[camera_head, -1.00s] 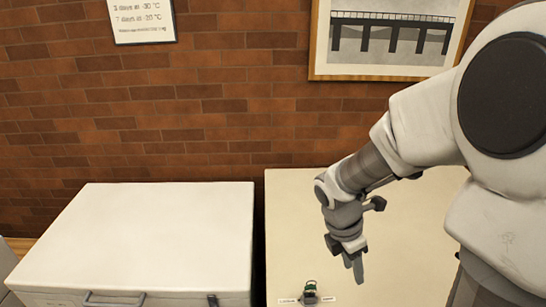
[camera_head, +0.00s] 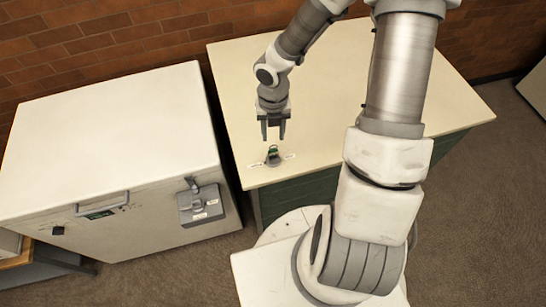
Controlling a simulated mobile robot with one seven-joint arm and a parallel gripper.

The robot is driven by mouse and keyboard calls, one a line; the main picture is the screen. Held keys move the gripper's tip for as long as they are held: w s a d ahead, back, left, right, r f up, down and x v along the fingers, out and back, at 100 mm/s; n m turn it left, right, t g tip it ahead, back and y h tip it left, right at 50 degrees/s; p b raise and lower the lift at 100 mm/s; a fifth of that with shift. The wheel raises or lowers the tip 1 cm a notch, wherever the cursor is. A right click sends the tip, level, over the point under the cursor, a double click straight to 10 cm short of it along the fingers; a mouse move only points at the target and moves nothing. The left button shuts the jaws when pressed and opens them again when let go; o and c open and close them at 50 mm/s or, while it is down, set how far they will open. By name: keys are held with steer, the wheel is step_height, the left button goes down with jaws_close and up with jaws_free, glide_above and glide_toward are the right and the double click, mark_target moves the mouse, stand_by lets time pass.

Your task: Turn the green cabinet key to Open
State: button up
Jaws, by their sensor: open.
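The green cabinet key (camera_head: 273,150) stands in a small dark lock (camera_head: 273,159) on the cream top of the green-sided cabinet (camera_head: 320,100), close to its front edge. White labels flank the lock, one on the left (camera_head: 255,165) and one on the right (camera_head: 290,156). Their print is too small to read. My gripper (camera_head: 273,138) points down just above and behind the key, with its fingers apart and nothing between them. From this angle I cannot tell whether the fingertips touch the key.
A large white chest (camera_head: 110,130) with a front handle (camera_head: 102,204) and a grey latch box (camera_head: 201,204) stands to the left, across a narrow dark gap. A brick wall (camera_head: 120,38) runs behind. The cabinet top is otherwise clear.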

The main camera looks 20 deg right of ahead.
mark_target(273, 149)
steer(key=shift+f+m+b, duration=0.25)
steer(key=shift+m+b, duration=0.3)
steer(key=shift+m, duration=0.25)
steer(key=shift+m+b, duration=0.55)
steer(key=shift+m, duration=0.05)
steer(key=m+b, duration=0.4)
steer(key=shift+m, duration=0.4)
steer(key=m+b, duration=0.8)
steer(key=shift+f+b, duration=2.2)
steer(key=shift+f, duration=1.45)
jaws_close()
